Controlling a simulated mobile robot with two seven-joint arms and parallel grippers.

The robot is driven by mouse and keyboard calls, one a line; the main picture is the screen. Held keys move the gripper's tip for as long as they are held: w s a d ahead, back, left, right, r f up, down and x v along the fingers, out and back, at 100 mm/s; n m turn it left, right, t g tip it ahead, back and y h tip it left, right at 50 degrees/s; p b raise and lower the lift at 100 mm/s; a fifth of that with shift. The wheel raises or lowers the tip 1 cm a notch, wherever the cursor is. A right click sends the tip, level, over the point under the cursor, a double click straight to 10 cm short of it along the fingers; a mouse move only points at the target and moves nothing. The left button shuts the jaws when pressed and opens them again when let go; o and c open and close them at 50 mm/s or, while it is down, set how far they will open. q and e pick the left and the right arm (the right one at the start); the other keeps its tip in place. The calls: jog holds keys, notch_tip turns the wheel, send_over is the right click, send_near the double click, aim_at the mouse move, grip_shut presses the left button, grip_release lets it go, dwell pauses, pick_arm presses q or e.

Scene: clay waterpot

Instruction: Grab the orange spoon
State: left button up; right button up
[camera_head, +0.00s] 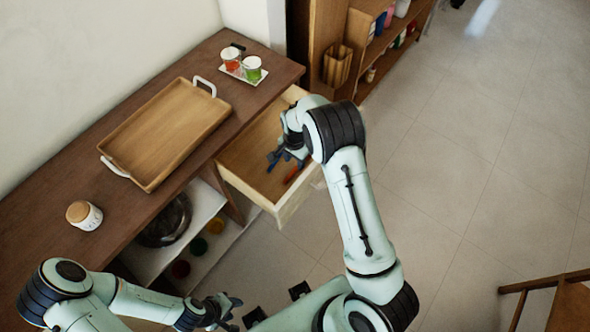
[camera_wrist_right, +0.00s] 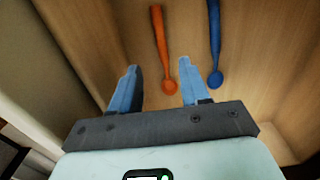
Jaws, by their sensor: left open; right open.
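The orange spoon (camera_wrist_right: 160,42) lies in the open wooden drawer (camera_head: 233,168). A bit of it also shows in the head view (camera_head: 292,175), beside my right gripper (camera_head: 280,160). In the right wrist view, my right gripper (camera_wrist_right: 158,65) is open and empty. The spoon's round end appears between its two fingers, closer to the right one, with the handle running away beyond the tips. I cannot tell the height left between fingers and spoon. My left gripper (camera_head: 226,308) is open and empty, low in the head view, away from the drawer.
A blue spoon (camera_wrist_right: 214,45) lies right of the orange one, close to the right finger. The drawer walls surround my right gripper. On the counter (camera_head: 130,215) are a wooden tray (camera_head: 165,130), a lidded jar (camera_head: 84,215) and a small tray with two cups (camera_head: 243,66).

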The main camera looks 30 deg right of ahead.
aim_at(294, 170)
jog(key=f, duration=0.6)
jog(key=shift+w+f, duration=0.2)
jog(key=shift+w, duration=0.05)
jog(key=shift+c, duration=0.4)
grip_shut()
